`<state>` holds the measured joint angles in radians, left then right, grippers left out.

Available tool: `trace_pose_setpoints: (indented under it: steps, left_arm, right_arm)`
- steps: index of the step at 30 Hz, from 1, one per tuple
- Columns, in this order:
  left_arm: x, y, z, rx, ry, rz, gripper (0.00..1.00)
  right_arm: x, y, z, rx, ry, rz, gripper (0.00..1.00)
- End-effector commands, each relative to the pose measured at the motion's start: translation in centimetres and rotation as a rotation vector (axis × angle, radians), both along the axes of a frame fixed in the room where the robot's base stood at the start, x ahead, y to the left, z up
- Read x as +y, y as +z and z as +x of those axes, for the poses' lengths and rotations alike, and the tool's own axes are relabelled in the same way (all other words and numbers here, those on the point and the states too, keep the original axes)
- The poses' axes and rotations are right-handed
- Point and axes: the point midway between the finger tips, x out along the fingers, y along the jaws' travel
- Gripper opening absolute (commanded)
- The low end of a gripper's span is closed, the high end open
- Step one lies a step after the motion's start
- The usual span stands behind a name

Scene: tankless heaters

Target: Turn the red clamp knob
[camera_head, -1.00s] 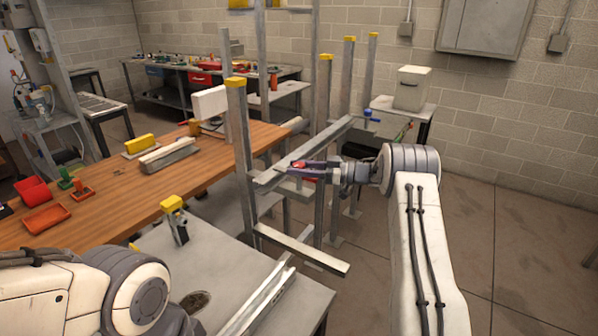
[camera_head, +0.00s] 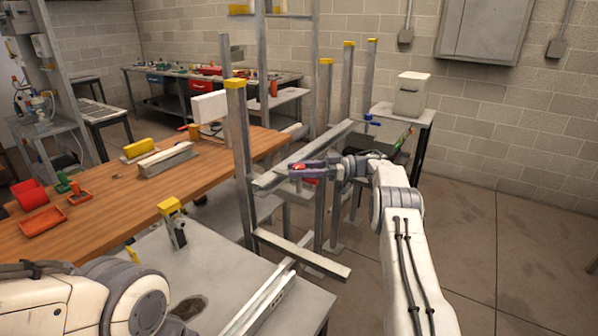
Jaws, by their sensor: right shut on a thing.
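The red clamp knob (camera_head: 299,168) is small and sits at the metal rack (camera_head: 243,160), just below a horizontal rail (camera_head: 290,162). My right gripper (camera_head: 303,171) reaches in from the right and is shut on the knob, with its dark fingers around it. Much of the knob is hidden by the fingers. My left arm (camera_head: 110,300) shows at the lower left, but its gripper is out of view.
Upright posts with yellow caps (camera_head: 326,62) stand around the knob. A grey table (camera_head: 215,275) with a metal rail lies below left. A wooden workbench (camera_head: 110,190) holds red trays. A white container (camera_head: 411,95) stands behind. Open floor lies at right.

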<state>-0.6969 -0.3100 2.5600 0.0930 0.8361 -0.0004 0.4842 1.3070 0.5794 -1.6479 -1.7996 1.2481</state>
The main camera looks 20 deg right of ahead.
Motion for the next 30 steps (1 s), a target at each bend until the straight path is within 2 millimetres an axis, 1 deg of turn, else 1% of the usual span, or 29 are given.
trace_pose_setpoints:
  steps: [1, 16, 17, 18, 19, 27, 30]
  left_arm:
    - [0.0, -0.03, 0.0, 0.0, 0.0, 0.0, 0.5]
    - [0.0, -0.04, 0.0, 0.0, 0.0, 0.0, 0.5]
    - [0.0, -0.04, 0.0, 0.0, 0.0, 0.0, 0.5]
    - [0.0, -0.04, 0.0, 0.0, 0.0, 0.0, 0.5]
    - [0.0, -0.04, 0.0, 0.0, 0.0, 0.0, 0.5]
    - [-0.01, -0.07, 0.0, 0.0, 0.0, 0.0, 0.5]
    - [0.0, -0.17, 0.0, 0.0, 0.0, 0.0, 0.5]
  right_arm:
    - [-0.28, 0.32, 0.18, -0.007, -0.009, 0.002, 0.0]
    - [-0.31, 0.47, 0.21, -0.008, -0.005, 0.002, 0.0]
    - [-0.31, 0.48, 0.21, -0.008, -0.005, 0.001, 0.52]
    - [-0.28, 0.46, 0.19, -0.008, -0.004, 0.001, 0.67]
    - [-0.26, 0.43, 0.18, -0.008, -0.003, 0.001, 0.74]
    - [-0.01, 0.22, 0.14, -0.004, 0.003, 0.001, 0.74]
    - [0.0, 0.43, 0.14, -0.005, 0.004, 0.0, 0.74]
